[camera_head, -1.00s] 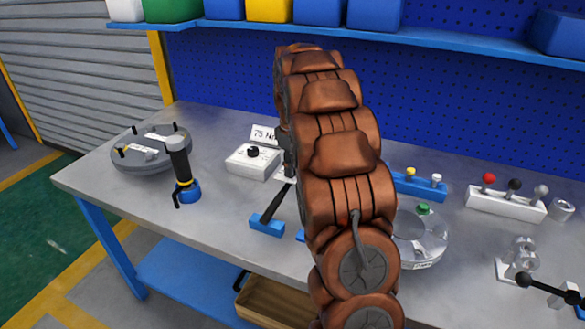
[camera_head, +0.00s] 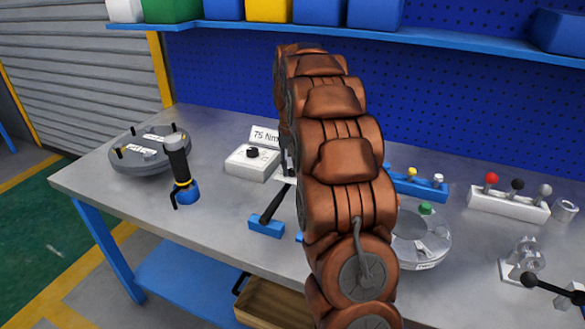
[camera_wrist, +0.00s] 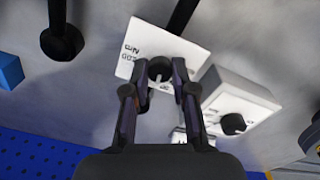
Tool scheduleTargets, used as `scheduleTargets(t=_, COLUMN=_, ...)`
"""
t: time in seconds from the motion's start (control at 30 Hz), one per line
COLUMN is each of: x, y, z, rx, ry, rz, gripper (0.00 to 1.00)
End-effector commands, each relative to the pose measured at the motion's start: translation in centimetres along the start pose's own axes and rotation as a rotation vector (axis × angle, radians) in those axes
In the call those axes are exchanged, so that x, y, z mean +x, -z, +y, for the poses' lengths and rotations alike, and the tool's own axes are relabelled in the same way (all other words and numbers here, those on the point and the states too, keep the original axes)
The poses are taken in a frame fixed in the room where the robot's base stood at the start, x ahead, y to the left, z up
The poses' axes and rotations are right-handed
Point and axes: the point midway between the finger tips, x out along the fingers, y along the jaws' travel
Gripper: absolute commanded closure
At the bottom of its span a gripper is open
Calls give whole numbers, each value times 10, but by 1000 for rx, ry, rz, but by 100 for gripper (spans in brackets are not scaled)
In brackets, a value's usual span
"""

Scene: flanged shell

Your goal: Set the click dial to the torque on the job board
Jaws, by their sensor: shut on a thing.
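The job board (camera_head: 265,136) is a white card reading "75 Nm", standing at the back of the bench in the head view. In the wrist view a white plate (camera_wrist: 188,44) with "Nm" and a partly hidden number carries a black round knob (camera_wrist: 160,67). My gripper (camera_wrist: 160,78) has its two fingers on either side of this knob and is shut on it. The fingers cover part of the plate, so the dial's setting cannot be read. In the head view my arm hides the gripper and most of this plate.
A white box (camera_head: 243,166) with its own black knob stands close beside the plate; it also shows in the wrist view (camera_wrist: 245,103). A black-handled tool (camera_head: 177,160) in a blue holder and a grey round flange (camera_head: 150,165) are to the left.

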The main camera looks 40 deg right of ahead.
Motion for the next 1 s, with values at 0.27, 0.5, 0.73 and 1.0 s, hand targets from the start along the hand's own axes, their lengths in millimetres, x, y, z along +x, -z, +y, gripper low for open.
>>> scheduleTargets(t=0.27, x=1, y=0, z=-1, rx=259, ry=1, rz=0, gripper=100)
scheduleTargets(t=0.5, x=1, y=0, z=-1, rx=464, ry=1, rz=-1, gripper=100)
scheduleTargets(t=0.73, x=0, y=0, z=0, rx=610, ry=0, rz=-1, gripper=100)
scheduleTargets(t=1.0, x=0, y=0, z=0, rx=699, ry=-1, rz=-2, gripper=100)
